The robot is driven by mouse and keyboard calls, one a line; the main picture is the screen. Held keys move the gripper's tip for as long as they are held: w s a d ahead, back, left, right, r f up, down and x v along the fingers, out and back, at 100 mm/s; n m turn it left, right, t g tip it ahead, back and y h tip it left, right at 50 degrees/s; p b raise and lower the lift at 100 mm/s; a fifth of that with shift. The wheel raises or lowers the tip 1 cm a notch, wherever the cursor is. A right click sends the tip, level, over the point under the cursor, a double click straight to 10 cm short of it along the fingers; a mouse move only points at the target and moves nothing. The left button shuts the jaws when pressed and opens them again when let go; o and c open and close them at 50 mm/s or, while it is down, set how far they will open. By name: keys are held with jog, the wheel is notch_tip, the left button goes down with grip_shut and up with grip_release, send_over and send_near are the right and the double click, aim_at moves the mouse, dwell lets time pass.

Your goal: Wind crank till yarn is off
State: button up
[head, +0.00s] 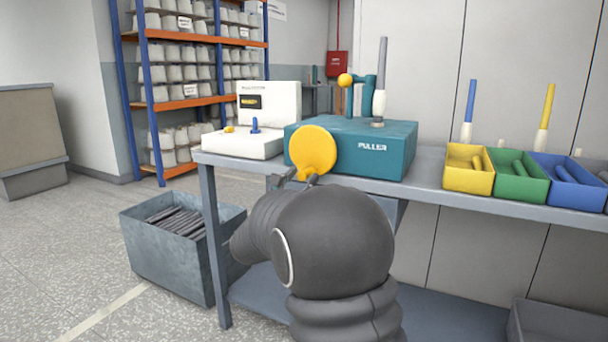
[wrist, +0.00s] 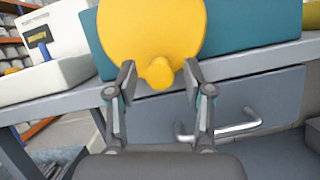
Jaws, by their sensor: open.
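The teal puller box (head: 350,152) stands on the bench. The crank is a yellow disc (head: 314,148) on its front, with a yellow knob (wrist: 158,73) low on the disc in the wrist view. An upright grey bobbin tube (head: 382,62) stands on top of the puller, with white yarn (head: 379,103) around its lower part. My gripper (wrist: 160,70) is open, one finger on each side of the knob in the wrist view, with gaps showing. I cannot tell how deep the knob sits between the fingers. My arm hides part of the gripper in the head view.
Yellow (head: 468,180), green (head: 520,190) and blue (head: 566,195) trays line the bench's right. A white device (head: 243,145) stands left of the puller. A bin (head: 160,255) of dark tubes is on the floor. A drawer handle (wrist: 218,130) sits below the bench top.

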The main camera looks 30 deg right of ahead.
jog(key=shift+x, duration=0.75)
grip_shut()
jog(key=shift+a+f+m+b, duration=0.1)
jog(key=shift+m+b, duration=0.2)
jog(key=shift+m, duration=0.1)
